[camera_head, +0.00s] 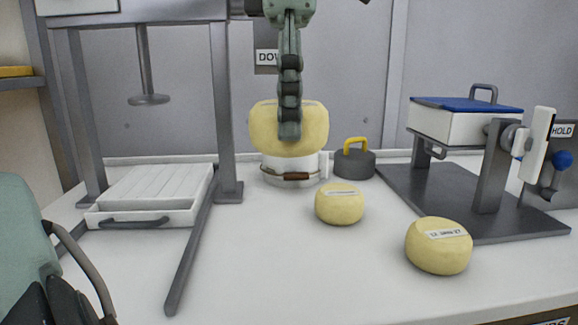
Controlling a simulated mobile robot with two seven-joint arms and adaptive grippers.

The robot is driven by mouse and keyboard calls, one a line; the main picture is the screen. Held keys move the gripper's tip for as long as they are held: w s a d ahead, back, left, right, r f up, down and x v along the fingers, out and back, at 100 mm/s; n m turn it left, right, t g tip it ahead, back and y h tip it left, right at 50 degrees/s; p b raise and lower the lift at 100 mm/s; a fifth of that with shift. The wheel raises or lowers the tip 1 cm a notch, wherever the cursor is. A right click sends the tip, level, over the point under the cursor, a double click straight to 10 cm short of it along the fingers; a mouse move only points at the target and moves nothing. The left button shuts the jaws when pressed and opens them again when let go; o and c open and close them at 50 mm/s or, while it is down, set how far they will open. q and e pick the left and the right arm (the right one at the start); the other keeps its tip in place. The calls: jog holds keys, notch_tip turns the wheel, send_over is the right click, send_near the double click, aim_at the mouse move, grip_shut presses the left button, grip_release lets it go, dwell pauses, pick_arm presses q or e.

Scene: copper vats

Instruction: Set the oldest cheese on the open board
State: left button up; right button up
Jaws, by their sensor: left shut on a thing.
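My left gripper (290,120) comes down from the top centre and is shut on a large pale yellow cheese (262,130). One dark finger lies over the cheese's front. The cheese is directly above a white round stand (270,167) with a brown handle; I cannot tell whether they touch. Two smaller cheeses are on the white table: one (340,206) at the centre, another (438,258) nearer at the right. Both have paper labels, too small to read surely. A white slatted board (157,183) at the left is bare. My right gripper is not in view.
A grey press frame (222,110) with a round plate (149,100) stands over the slatted board. A dark weight with a yellow handle (354,163) is behind the central cheese. A blue-lidded box (455,125) is on a stand at right. The table's front middle is clear.

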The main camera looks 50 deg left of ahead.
pick_arm(q)
notch_tip(320, 180, up, 9)
jog(key=shift+r+p, duration=0.2)
jog(key=shift+p, duration=0.5)
jog(key=shift+r, duration=0.25)
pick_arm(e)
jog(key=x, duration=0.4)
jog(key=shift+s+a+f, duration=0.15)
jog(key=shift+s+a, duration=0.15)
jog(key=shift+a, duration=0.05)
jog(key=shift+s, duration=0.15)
